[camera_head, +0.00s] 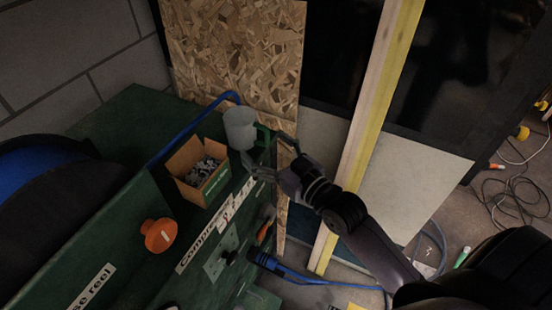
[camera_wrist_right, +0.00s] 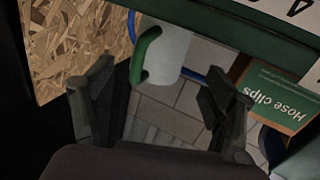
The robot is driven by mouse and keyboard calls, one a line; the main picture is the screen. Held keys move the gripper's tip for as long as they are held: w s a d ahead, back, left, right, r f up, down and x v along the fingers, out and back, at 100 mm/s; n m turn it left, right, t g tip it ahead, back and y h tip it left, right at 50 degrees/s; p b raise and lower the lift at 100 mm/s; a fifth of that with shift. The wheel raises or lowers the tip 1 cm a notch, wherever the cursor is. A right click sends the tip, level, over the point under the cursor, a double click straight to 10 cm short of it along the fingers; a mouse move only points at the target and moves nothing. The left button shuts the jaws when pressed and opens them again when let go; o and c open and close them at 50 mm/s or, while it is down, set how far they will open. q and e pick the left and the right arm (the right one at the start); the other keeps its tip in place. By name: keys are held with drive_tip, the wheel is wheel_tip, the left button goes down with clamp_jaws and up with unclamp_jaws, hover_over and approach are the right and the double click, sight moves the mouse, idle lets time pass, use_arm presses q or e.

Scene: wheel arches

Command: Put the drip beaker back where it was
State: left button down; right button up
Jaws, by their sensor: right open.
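The drip beaker (camera_head: 240,130) is a pale grey-white cup with a green handle. It stands upright at the far right corner of the green cabinet's top. In the right wrist view the beaker (camera_wrist_right: 168,52) shows beyond the fingertips, its green handle towards the left finger. My right gripper (camera_head: 269,153) is open and empty, with its fingers pointing at the handle side of the beaker. In the wrist view a gap shows between the gripper (camera_wrist_right: 160,98) and the beaker. My left gripper is not in view.
An open carton of hose clips (camera_head: 199,170) stands close beside the beaker. A blue hose (camera_head: 190,128) runs behind both. An orange knob (camera_head: 159,235) sits on the green cabinet (camera_head: 115,132). A chipboard panel (camera_head: 235,50) and a yellow-edged post (camera_head: 375,95) stand behind.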

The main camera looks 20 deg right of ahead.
drive_tip(key=shift+v, duration=1.75)
drive_tip(key=s+a+f+g+h, duration=0.1)
drive_tip(key=s+f+g, duration=0.3)
drive_tip(key=f, duration=0.3)
drive_tip(key=s+f+g+h, duration=0.2)
drive_tip(key=s+f+g, duration=0.15)
drive_tip(key=f, duration=0.25)
drive_tip(key=s+d+f+m+g+h, duration=0.15)
drive_tip(key=s+f+g, duration=0.5)
drive_tip(key=s, duration=0.65)
wheel_tip(320, 180, down, 26)
drive_tip(key=s+g, duration=0.1)
drive_tip(key=s, duration=0.1)
drive_tip(key=s+d+f+g, duration=0.1)
drive_tip(key=s+d+f, duration=0.1)
drive_tip(key=s+f, duration=1.4)
drive_tip(key=shift+s+d+f+h, duration=0.15)
drive_tip(key=shift+d+h, duration=0.2)
drive_tip(key=shift+d, duration=0.05)
